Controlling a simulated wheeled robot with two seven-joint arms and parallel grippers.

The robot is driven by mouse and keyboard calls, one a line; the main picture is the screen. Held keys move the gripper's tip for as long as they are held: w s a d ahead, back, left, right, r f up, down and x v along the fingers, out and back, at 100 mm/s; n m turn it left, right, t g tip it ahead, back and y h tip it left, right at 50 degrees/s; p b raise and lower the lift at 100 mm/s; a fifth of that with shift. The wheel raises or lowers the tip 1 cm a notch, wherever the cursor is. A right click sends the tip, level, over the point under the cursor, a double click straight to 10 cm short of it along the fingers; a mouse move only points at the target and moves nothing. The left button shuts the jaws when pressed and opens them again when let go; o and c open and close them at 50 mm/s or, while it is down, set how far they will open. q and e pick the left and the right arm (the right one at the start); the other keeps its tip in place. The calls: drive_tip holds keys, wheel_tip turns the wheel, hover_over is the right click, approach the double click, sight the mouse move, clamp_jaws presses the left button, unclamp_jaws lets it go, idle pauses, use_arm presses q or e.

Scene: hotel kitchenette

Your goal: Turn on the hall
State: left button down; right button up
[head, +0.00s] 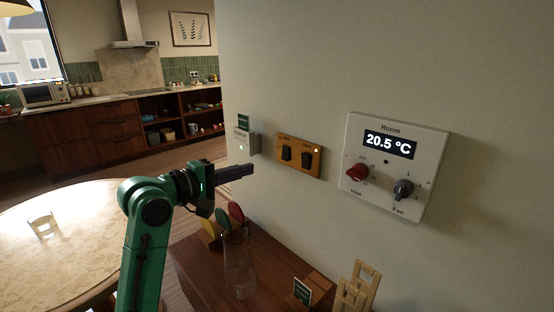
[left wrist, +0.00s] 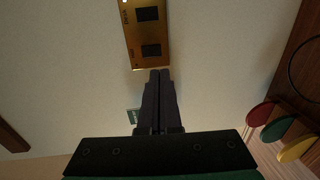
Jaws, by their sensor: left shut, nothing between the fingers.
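A brass switch plate (head: 300,155) with two dark rocker switches is on the wall. The plate also shows at the top of the left wrist view (left wrist: 147,33). My left gripper (head: 252,168) is shut and empty, its fingertips to the left of the plate and a little lower in the head view. In the left wrist view the closed fingertips (left wrist: 158,72) appear just below the plate's edge; I cannot tell whether they touch the wall. My right gripper is not in view.
A Room thermostat panel (head: 393,165) reading 20.5 °C is right of the plate. A small grey box (head: 245,143) with a green sign is left of it. Below are a glass jar (head: 238,265), coloured discs (head: 236,212) and a wooden stand (head: 358,288). A round table (head: 75,225) stands left.

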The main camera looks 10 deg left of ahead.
sight(284, 159)
use_arm(q)
drive_tip(key=p+x, duration=0.3)
drive_tip(key=x, duration=0.7)
drive_tip(key=shift+r, duration=0.15)
drive_tip(key=shift+w, duration=0.15)
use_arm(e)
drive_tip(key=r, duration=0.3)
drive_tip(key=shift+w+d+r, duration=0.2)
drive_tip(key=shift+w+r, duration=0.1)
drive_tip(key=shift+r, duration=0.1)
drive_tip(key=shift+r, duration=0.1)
use_arm(q)
drive_tip(key=shift+w+d+p, duration=0.15)
drive_tip(key=shift+p, duration=0.3)
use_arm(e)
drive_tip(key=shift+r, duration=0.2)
